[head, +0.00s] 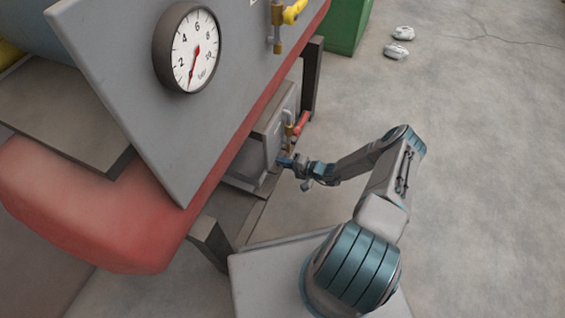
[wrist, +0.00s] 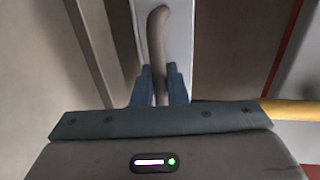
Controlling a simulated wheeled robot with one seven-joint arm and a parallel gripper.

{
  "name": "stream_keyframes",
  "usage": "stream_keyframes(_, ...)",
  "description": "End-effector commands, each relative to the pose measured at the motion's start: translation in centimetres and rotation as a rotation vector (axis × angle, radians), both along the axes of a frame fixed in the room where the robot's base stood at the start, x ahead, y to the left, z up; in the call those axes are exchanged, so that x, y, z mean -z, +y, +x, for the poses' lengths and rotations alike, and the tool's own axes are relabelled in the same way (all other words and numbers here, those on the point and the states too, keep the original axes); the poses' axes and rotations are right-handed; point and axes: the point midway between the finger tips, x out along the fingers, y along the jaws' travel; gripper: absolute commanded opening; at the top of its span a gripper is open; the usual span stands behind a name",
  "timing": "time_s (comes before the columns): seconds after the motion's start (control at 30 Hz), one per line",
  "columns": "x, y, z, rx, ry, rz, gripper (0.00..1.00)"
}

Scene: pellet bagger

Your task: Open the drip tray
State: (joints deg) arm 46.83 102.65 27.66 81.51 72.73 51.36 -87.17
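The drip tray seems to be the light grey panel (wrist: 178,30) bearing a curved brown-grey handle (wrist: 158,45) in the wrist view. In the head view, the grey box (head: 247,155) low under the machine's red edge is where my arm reaches. My gripper (head: 283,161) is at the front of this box. In the wrist view, the two blue fingers of my gripper (wrist: 160,72) stand close on either side of the handle and appear to touch it. The handle's lower end is hidden behind my gripper's body. The tray looks closed, though its edges are partly hidden.
A red valve lever (head: 301,123) with brass fittings sits just above my gripper. A pressure gauge (head: 187,48) is on the sloped grey panel above. A green bin (head: 345,25) stands at the back. The concrete floor (head: 480,150) to the right is clear.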

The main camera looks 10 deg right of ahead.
Motion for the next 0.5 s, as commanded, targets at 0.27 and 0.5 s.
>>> stream_keyframes(0.27, -0.1, -0.4, -0.3, 0.001, 0.0, 0.0, 0.0)
stream_keyframes(0.5, -0.1, -3.9, -2.7, 0.005, 0.002, 0.0, 0.0)
